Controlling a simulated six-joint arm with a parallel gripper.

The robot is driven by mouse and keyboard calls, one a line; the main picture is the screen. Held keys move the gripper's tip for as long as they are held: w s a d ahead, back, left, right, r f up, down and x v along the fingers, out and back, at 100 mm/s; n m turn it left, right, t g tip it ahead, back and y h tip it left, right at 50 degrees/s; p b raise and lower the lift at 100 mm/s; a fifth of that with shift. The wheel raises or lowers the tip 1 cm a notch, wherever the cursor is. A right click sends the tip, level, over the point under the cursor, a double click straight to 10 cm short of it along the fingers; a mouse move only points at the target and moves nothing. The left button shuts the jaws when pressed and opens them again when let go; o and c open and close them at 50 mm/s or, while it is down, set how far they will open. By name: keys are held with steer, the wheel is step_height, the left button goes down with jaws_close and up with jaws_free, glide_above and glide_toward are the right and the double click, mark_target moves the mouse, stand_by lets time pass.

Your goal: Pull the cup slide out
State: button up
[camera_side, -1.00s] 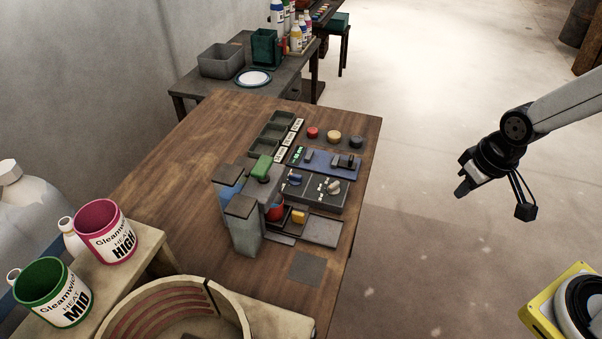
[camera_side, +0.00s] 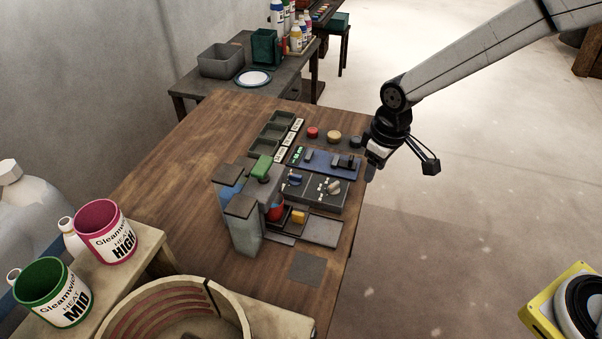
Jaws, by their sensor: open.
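The dispenser unit with two tall tanks (camera_side: 247,233) stands on the wooden table. A green block (camera_side: 261,168) sits on its top. At its right foot are a red rounded part (camera_side: 276,212) and a small yellow block (camera_side: 298,217), with a flat grey tray (camera_side: 323,231) beside them. Which of these parts is the cup slide I cannot tell for sure. My gripper (camera_side: 371,168) is open and empty, pointing down at the table's right edge, to the right of the blue panel and apart from the unit.
A blue panel (camera_side: 318,161) and a grey panel with knobs (camera_side: 320,196) lie between my gripper and the tanks. Bare wood lies left.

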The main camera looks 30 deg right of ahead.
mark_target(298, 213)
steer(key=w+a+f+n, duration=0.1)
steer(key=w+a+f, duration=0.1)
steer(key=a, duration=0.2)
steer(key=w+a+f+n, duration=0.2)
steer(key=a, duration=0.3)
steer(key=w+a+f+n+g, duration=0.1)
steer(key=w+a, duration=0.1)
steer(key=a, duration=0.3)
steer(key=shift+a+f, duration=0.25)
steer(key=shift+f, duration=0.15)
steer(key=shift+f, duration=0.1)
steer(key=shift+f, duration=3.8)
steer(key=shift+c, duration=0.2)
jaws_close()
